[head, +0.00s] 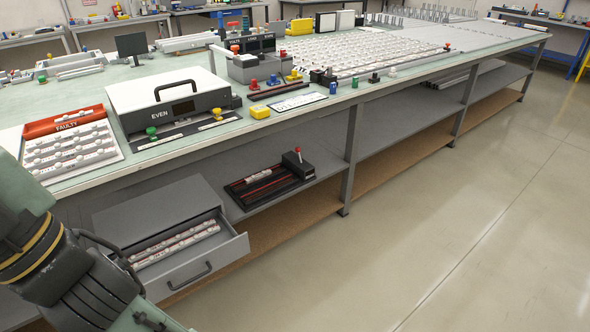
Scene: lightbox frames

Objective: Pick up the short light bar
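A short white light bar (258,176) with reddish marks lies in a black fixture (284,185) on the shelf under the bench. The fixture has red strips and a block with a red-knobbed lever at its right end. Longer white light bars (178,243) lie side by side in an open grey drawer (228,250). Short white light pieces (72,148) fill a tray with a red back labelled FAULTY (66,122) on the bench. My arm shows at the lower left, left of the drawer. My gripper is not in view.
The drawer stands pulled out, its handle (190,277) facing the open floor (420,240). A bench leg (348,160) rises right of the fixture. The bench top carries a white box labelled EVEN (165,92), coloured knobs and a large array of light pieces (365,55).

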